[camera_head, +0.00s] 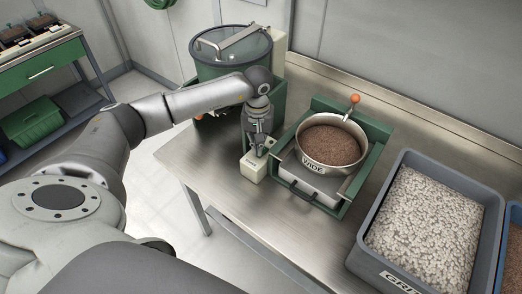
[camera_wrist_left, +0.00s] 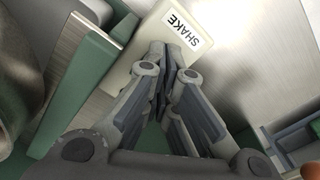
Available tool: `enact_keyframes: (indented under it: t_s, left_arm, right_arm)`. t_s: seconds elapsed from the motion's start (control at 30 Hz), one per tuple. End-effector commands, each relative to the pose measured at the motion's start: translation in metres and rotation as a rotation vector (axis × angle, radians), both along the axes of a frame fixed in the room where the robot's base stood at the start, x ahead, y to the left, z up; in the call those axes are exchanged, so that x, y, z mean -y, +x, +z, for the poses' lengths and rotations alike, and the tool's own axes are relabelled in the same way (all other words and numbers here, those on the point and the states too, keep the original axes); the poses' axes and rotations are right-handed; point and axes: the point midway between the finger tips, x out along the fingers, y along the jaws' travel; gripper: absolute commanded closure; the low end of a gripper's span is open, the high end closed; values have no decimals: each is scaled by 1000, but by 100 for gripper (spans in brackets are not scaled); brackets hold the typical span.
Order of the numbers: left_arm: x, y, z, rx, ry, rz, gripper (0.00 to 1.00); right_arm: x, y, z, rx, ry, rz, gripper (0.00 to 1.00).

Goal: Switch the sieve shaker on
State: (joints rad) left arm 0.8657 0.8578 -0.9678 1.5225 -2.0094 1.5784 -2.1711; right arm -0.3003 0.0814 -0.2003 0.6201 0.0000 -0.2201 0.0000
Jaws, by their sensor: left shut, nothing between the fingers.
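The sieve shaker (camera_head: 354,187) is a green frame on the metal table, holding a round sieve (camera_head: 303,150) marked WIDE with brown grains in it. A small cream switch box (camera_head: 252,169) stands at the shaker's left side; its label SHAKE (camera_wrist_left: 184,31) reads in the left wrist view. My left gripper (camera_head: 257,153) is shut and empty, with its fingertips (camera_wrist_left: 166,72) at the box; I cannot tell whether they touch it. The fingers hide part of the box top, and the switch itself is not clear. My right gripper is not in view.
A grey crate (camera_head: 478,184) of pale pebbles stands to the right of the shaker. A green drum machine with a lidded bowl (camera_head: 222,68) stands at the back left. The front left of the metal table (camera_head: 205,165) is clear.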

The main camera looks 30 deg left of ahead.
Motion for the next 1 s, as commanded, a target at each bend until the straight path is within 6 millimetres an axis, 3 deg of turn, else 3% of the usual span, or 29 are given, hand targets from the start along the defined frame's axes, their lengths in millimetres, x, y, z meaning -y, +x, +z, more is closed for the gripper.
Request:
enact_keyframes:
  t_s: [1.0]
  left_arm:
    - [0,0,-16,0,0,1,100]
  right_arm:
    - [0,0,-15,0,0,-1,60]
